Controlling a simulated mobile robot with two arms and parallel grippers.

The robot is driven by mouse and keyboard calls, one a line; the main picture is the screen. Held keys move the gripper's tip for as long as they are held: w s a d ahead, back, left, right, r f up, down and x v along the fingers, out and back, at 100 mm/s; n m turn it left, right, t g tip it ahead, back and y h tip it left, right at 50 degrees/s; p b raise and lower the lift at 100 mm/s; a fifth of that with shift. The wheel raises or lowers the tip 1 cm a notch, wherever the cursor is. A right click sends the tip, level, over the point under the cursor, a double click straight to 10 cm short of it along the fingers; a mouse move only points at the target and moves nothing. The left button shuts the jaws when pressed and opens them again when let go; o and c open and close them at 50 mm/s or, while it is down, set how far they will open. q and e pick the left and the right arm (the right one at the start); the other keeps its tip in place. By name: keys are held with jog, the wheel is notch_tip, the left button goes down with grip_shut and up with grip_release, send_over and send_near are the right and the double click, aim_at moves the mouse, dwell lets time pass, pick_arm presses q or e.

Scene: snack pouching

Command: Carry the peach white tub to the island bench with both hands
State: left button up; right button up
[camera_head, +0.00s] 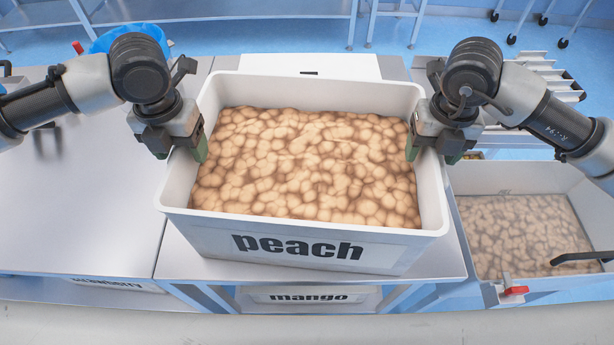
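The peach white tub (215,220) is a large open box with "peach" in black on its front wall, filled with pale peach-coloured rounded pieces (310,165). It looks level and slightly turned, over a steel bench top (185,260); I cannot tell whether it rests there or is just above. My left gripper (180,150) is at the left rim, with one finger inside the tub and one outside. My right gripper (434,150) straddles the right rim the same way. Whether the fingers press on the walls is not clear. The island bench cannot be identified for certain.
A "mango" label (312,298) shows below the bench front. A steel surface (70,215) at left is mostly clear. A blue bin (130,35) and a steel table (220,10) stand behind.

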pick_arm(q)
grip_shut()
pick_arm(e)
grip_shut()
